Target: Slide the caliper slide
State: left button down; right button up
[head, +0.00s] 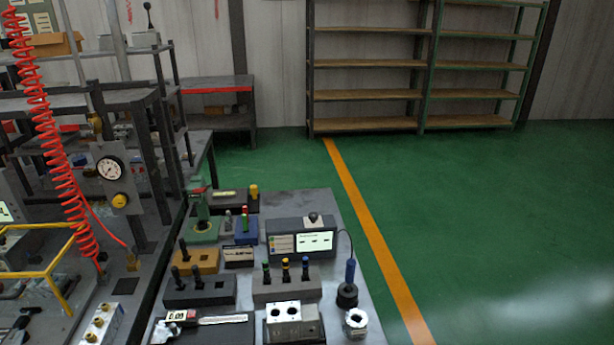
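What looks like the caliper (222,319) lies at the near left of the grey bench top, on a dark block or mat. Its pale beam runs left to right. A white and black part (177,316) at its left end may be the slide; it is too small to be sure. Neither of my grippers shows in the head view.
Behind the caliper stand a dark block with pegs (200,292) and another with coloured pegs (286,285). A silver valve block (292,322) is to its right. A display box (301,240) stands farther back. A red coiled hose (55,150) hangs at left.

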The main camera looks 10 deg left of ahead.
aim_at(175, 321)
jog(key=u, duration=1.15)
